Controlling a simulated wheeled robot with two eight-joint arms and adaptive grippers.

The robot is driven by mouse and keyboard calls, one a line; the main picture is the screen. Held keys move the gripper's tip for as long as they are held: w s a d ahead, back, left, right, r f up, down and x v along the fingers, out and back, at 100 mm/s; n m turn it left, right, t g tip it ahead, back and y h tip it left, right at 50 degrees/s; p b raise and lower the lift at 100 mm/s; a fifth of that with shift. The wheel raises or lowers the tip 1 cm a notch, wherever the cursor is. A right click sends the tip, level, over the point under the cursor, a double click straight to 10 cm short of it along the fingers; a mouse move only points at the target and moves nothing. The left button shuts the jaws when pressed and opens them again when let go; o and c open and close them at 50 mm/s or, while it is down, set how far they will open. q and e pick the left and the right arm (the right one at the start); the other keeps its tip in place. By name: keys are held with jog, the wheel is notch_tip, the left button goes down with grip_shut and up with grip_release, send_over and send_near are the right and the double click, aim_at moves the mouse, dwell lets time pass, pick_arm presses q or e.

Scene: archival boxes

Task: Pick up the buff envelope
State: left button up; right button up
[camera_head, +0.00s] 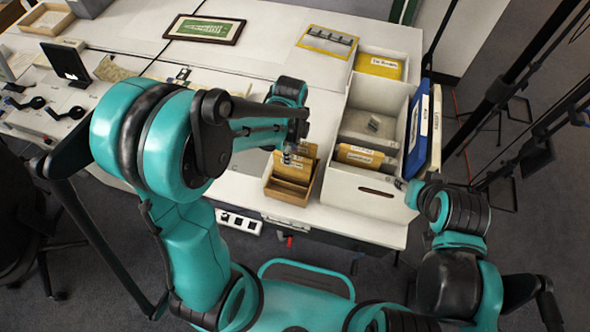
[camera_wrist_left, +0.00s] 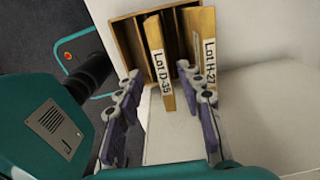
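A small wooden rack (camera_head: 289,188) stands at the table's front edge and holds upright tan envelopes. My left gripper (camera_head: 294,155) is just above the rack. In the left wrist view the left gripper (camera_wrist_left: 160,80) has its fingers wide apart, with the Lot D-35 envelope appearing between them and nothing gripped. My right gripper (camera_head: 402,186) is small and partly hidden beside the white box.
A white open box (camera_head: 368,198) right of the rack holds yellow and buff labelled items. A blue binder (camera_head: 418,130) stands against its right side. A framed green picture (camera_head: 205,29) and a yellow-edged tray (camera_head: 327,42) lie farther back. Dark stands rise at right.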

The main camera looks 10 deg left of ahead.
aim_at(293, 156)
pick_arm(q)
jog(key=f+b, duration=0.1)
jog(key=f, duration=0.1)
jog(key=f+b, duration=0.1)
jog(key=f, duration=0.2)
jog(key=shift+w+d+f, duration=0.15)
jog(key=shift+w+f, duration=0.05)
jog(key=shift+f, duration=0.15)
jog(key=shift+r, duration=0.1)
jog(key=shift+c, duration=0.3)
grip_shut()
